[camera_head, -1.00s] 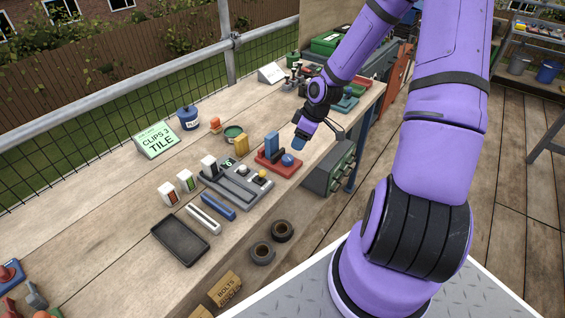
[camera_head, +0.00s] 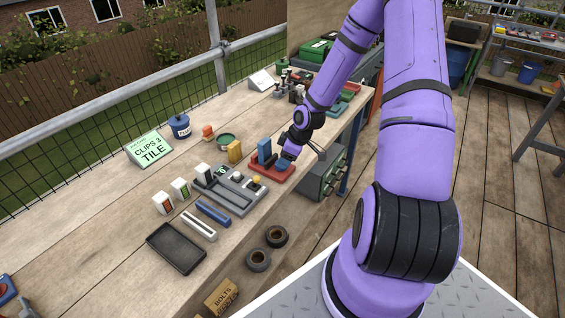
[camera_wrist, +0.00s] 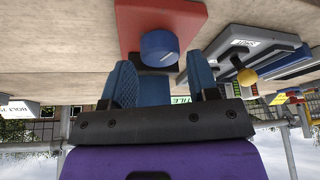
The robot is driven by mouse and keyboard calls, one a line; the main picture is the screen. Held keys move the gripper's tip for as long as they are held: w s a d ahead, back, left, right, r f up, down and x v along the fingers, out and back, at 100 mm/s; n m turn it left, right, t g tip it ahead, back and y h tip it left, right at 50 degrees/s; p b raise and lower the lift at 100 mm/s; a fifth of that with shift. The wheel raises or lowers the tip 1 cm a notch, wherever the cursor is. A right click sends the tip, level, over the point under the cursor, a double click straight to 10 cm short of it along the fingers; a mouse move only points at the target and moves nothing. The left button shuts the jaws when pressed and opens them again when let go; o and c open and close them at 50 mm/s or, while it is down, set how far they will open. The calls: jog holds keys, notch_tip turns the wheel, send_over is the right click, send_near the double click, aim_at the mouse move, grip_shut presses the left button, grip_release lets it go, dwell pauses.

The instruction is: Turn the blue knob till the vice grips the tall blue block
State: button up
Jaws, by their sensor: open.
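The red vice (camera_head: 270,174) stands on the bench with the tall blue block (camera_head: 264,151) upright in it. In the wrist view the round blue knob (camera_wrist: 158,46) sticks out from the red vice base (camera_wrist: 186,14). My gripper (camera_wrist: 160,64) is open, with one blue finger on each side of the knob's line and the tips just short of it, apart from it. Part of the blue block (camera_wrist: 153,91) shows between the fingers, behind the knob. In the head view my gripper (camera_head: 287,156) covers much of the knob.
A grey fixture (camera_head: 232,190) with a yellow knob (camera_head: 257,179) stands left of the vice.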

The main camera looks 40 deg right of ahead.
jog(key=shift+x, duration=1.35)
jog(key=c, duration=0.6)
jog(key=shift+c, duration=0.2)
jog(key=m+h, duration=0.1)
jog(key=m, duration=0.3)
jog(key=shift+a+m+t+h, duration=0.1)
jog(key=shift+m+t+h, duration=0.2)
jog(key=shift+t+h, duration=0.1)
jog(key=m+h, duration=0.1)
jog(key=m, duration=0.3)
jog(key=shift+m+h, duration=0.3)
jog(key=shift+m, duration=0.1)
